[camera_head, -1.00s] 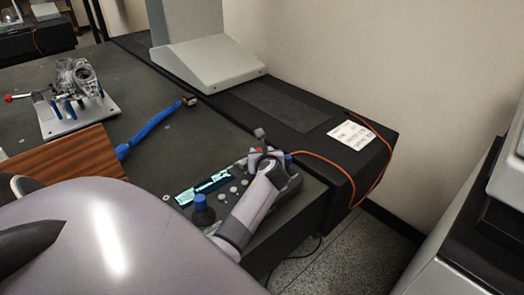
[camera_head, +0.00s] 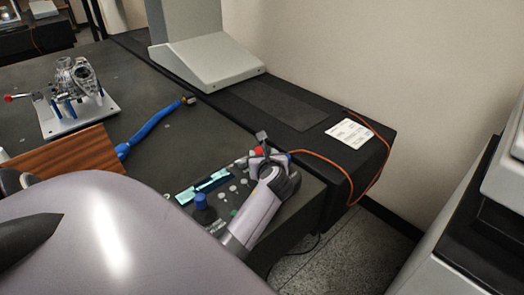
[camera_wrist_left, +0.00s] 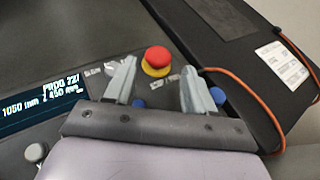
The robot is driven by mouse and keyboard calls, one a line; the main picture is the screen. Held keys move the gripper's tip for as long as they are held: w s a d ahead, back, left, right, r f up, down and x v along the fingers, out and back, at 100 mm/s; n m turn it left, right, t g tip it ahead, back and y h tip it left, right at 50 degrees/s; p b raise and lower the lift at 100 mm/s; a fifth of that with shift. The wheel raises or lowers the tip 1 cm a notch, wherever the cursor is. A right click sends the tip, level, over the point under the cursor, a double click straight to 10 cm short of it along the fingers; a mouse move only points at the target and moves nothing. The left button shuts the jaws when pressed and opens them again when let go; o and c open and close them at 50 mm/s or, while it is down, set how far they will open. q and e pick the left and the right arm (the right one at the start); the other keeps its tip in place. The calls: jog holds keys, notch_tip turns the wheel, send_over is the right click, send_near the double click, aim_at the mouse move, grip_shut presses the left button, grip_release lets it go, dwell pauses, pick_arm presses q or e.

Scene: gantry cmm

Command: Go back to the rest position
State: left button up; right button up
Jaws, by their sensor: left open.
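My left gripper (camera_head: 262,157) is over the control panel (camera_head: 226,205) at the near right corner of the dark table. In the left wrist view it (camera_wrist_left: 160,70) is open, with nothing between its pads. A red button (camera_wrist_left: 157,56) on a yellow base lies just beyond and between the fingertips. The red button (camera_head: 258,150) also shows in the head view, partly covered by the gripper. I cannot tell whether the fingers touch it. My right gripper is not in view.
An orange cable (camera_head: 327,162) runs over the black ledge beside a white label (camera_head: 349,133). A metal part on a fixture plate (camera_head: 80,118), a blue arm-like tool (camera_head: 150,130) and a wooden box (camera_head: 65,153) are on the left. A grey cabinet (camera_head: 440,258) stands at right.

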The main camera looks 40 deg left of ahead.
pick_arm(q)
jog(key=shift+v, duration=0.85)
jog(key=shift+d, duration=0.1)
